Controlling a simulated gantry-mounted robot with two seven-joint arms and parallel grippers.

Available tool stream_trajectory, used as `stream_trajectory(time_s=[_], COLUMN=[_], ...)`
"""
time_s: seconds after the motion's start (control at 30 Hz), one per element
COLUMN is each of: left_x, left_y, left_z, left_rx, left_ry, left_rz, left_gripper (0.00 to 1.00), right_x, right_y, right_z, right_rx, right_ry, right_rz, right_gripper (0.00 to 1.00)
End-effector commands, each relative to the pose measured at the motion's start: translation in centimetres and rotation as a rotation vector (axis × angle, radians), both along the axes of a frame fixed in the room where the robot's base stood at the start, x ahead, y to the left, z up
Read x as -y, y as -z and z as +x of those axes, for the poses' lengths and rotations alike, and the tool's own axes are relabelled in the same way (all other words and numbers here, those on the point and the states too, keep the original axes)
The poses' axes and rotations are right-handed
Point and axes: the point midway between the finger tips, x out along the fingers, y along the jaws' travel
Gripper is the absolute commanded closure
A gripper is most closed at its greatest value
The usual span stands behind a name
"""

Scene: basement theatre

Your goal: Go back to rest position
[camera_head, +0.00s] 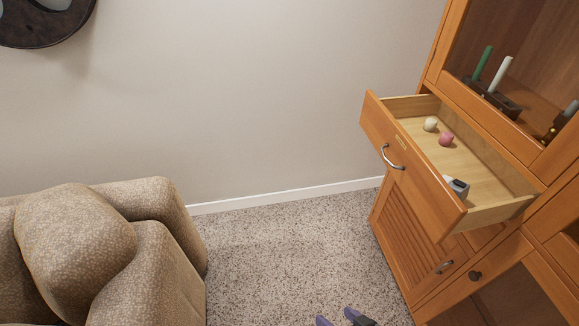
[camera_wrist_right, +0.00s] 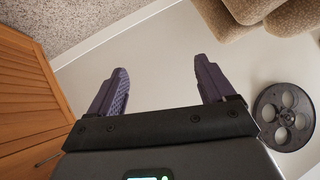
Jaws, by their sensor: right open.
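My right gripper (camera_head: 340,319) shows only its purple fingertips at the bottom edge of the head view, above the carpet. In the right wrist view my right gripper (camera_wrist_right: 160,88) has its two purple fingers spread wide apart, with nothing between them. It is apart from the cabinet and the drawer. My left gripper is in neither view.
A wooden cabinet (camera_head: 395,235) stands at the right. Its drawer (camera_head: 380,135) is pulled open and holds a whitish ball (camera_head: 430,124), a pink ball (camera_head: 446,139) and a small grey-and-black object (camera_head: 457,187). A beige armchair (camera_head: 165,260) stands at the left. Carpet (camera_head: 280,255) between is clear.

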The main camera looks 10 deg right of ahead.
Motion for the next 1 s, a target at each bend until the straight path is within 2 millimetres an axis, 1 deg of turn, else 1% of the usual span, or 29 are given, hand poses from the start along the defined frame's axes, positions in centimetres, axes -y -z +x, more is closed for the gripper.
stream_trajectory(time_s=[0.03,0.1,0.17,0.23,0.37,0.47,0.5,0.53,0.57,0.6,0.67,0.77,0.9,1.0], left_x=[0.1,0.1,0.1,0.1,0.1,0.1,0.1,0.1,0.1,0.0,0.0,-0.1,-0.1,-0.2], left_y=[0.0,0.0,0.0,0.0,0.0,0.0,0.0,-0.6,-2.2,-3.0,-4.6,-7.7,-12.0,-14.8], left_z=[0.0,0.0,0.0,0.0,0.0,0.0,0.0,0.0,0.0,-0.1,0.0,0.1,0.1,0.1], left_rx=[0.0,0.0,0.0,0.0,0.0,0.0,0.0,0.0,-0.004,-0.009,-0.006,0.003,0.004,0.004], left_ry=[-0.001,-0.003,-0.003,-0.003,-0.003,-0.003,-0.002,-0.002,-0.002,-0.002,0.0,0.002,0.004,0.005], left_rz=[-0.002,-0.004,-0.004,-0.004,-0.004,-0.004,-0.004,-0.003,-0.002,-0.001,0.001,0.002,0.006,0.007], left_gripper=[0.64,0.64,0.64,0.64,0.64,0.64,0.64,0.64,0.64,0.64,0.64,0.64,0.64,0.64], right_x=[0.1,0.8,1.6,2.6,4.6,5.7,5.8,5.8,5.8,5.8,5.8,5.8,5.8,5.8], right_y=[-0.7,-1.2,-1.4,-1.4,-0.9,0.2,0.5,-0.2,-2.0,-3.1,-4.5,-7.2,-11.5,-14.2], right_z=[0.0,-0.4,-1.0,-2.1,-4.8,-7.2,-8.0,-8.0,-7.9,-7.9,-7.9,-7.9,-7.8,-7.8], right_rx=[-0.024,-0.079,-0.132,-0.201,-0.342,-0.466,-0.496,-0.482,-0.48,-0.48,-0.48,-0.479,-0.479,-0.479], right_ry=[0.055,0.101,0.12,0.119,0.067,-0.028,-0.095,-0.126,-0.118,-0.116,-0.115,-0.114,-0.114,-0.114], right_rz=[-0.027,-0.091,-0.146,-0.213,-0.344,-0.437,-0.483,-0.503,-0.498,-0.496,-0.496,-0.496,-0.496,-0.496], right_gripper=[0.17,0.17,0.17,0.17,0.17,0.17,0.17,0.17,0.17,0.17,0.17,0.17,0.17,0.17])
